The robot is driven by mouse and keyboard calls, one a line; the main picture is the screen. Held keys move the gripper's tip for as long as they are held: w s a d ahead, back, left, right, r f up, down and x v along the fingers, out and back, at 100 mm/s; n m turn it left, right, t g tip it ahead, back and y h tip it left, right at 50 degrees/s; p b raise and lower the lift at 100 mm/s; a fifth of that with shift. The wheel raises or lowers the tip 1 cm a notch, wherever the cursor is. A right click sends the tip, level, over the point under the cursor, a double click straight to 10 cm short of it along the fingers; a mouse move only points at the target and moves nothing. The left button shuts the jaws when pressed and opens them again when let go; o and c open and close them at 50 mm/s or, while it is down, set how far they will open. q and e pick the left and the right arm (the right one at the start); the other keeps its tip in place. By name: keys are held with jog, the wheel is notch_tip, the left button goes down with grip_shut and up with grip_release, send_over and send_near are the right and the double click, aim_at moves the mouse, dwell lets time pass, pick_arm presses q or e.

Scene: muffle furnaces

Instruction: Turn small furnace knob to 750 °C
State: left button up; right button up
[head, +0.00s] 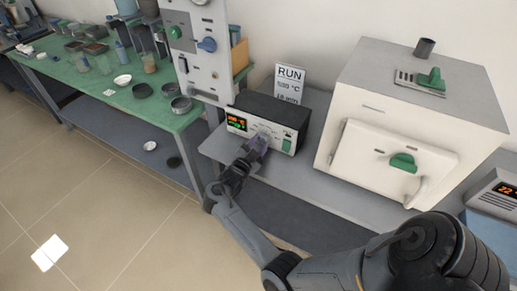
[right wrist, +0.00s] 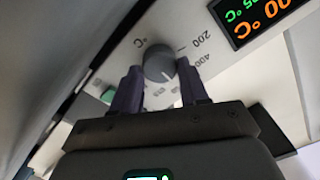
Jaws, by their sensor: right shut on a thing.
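The small furnace's control box (head: 270,115) is dark-topped with a pale front, a lit orange and green display (head: 237,122) and a green switch (head: 287,144). My right gripper (head: 259,143) is at the front panel, covering the knob in the head view. In the right wrist view the round grey knob (right wrist: 159,62) sits between the dark fingertips of my right gripper (right wrist: 160,84), which is shut on it. Scale marks 200 and 400 show beside the knob. The display (right wrist: 258,14) is partly cut off there. My left gripper is not in view.
A large white furnace (head: 385,145) with green handles stands right of the control box. A sign (head: 289,83) reading RUN stands behind it. A tall grey panel (head: 205,55) with knobs is close on the left. A green bench (head: 105,95) holds dishes and jars.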

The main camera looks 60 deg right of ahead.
jog(key=shift+f+m+b, duration=0.1)
jog(key=shift+m+b, duration=0.75)
jog(key=shift+m, duration=0.65)
jog(key=o, duration=1)
jog(key=shift+o, duration=0.3)
jog(key=shift+a, duration=0.1)
